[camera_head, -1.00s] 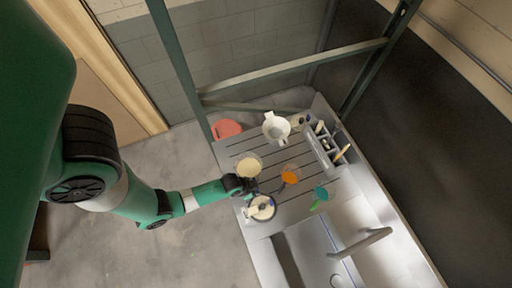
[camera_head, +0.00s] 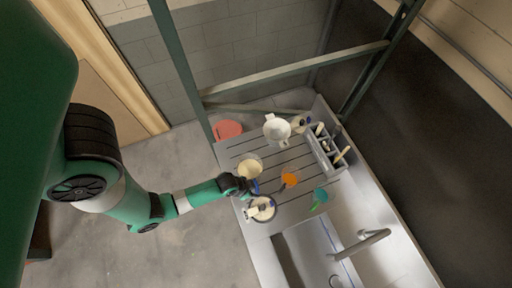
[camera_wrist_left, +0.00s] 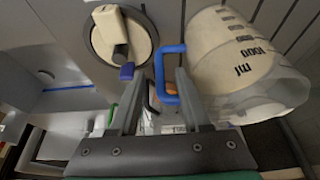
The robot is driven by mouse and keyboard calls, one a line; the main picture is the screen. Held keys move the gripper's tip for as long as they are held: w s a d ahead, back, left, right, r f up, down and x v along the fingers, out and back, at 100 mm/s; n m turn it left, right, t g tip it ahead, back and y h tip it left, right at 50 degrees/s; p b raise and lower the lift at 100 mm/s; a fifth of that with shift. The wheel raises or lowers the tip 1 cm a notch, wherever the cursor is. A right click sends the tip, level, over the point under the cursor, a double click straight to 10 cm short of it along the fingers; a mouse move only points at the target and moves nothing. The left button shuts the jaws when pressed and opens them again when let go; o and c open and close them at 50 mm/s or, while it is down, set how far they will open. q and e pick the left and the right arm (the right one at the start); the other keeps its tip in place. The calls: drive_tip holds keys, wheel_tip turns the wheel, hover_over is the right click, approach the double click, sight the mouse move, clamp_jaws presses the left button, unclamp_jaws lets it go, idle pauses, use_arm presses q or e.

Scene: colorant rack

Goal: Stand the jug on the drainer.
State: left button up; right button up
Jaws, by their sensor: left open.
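The jug (camera_head: 249,168), clear-walled with cream colour inside, stands at the left edge of the grooved drainer (camera_head: 290,207). In the left wrist view the jug (camera_wrist_left: 232,50) shows at upper right, with dark volume marks and a blue handle (camera_wrist_left: 160,72). My left gripper (camera_head: 247,188) is beside the jug on its near side. In the left wrist view the left gripper (camera_wrist_left: 158,85) is open, with the blue handle between or just beyond its fingertips; the exact depth is unclear. My right gripper is not in view.
A round container with a pale lid (camera_head: 263,208) is close to the left gripper. An orange item (camera_head: 289,179), a teal item (camera_head: 320,194), a white pot (camera_head: 276,131) and a caddy (camera_head: 322,153) are farther off. The sink tap (camera_head: 365,241) is at lower right.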

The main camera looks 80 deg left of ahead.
use_arm(q)
drive_tip(key=p+v, duration=0.1)
drive_tip(key=v, duration=0.3)
drive_tip(key=shift+p, duration=0.35)
